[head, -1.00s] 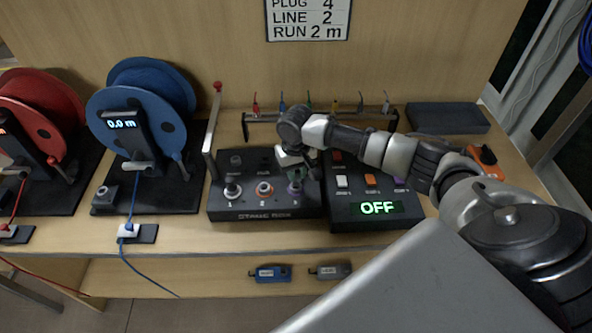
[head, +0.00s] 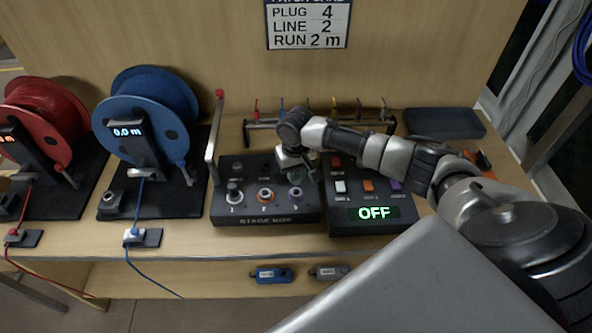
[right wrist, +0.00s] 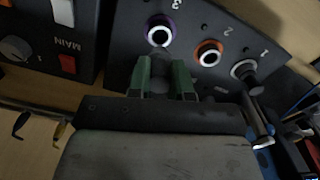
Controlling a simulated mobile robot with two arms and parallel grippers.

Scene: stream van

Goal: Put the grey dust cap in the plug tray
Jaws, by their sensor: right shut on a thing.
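My right gripper (head: 296,178) is over the right end of the black stage box (head: 262,219), at its purple-ringed socket. In the right wrist view its green fingers (right wrist: 161,85) are shut on a dark grey piece, which looks like the grey dust cap (right wrist: 161,72). The purple-ringed socket 3 (right wrist: 158,32) is just beyond the fingertips, its dark opening showing. Whether the cap still touches it I cannot tell. A flat dark tray (head: 444,123), perhaps the plug tray, lies at the back right of the bench. My left gripper is not in view.
Socket 1 holds a grey piece (head: 234,191); socket 2 has an orange ring (head: 265,195). A switch box reading OFF (head: 374,213) stands close to the right. Behind my arm is a rack (head: 262,123) of coloured plugs. Blue (head: 150,105) and red (head: 45,110) reels stand left.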

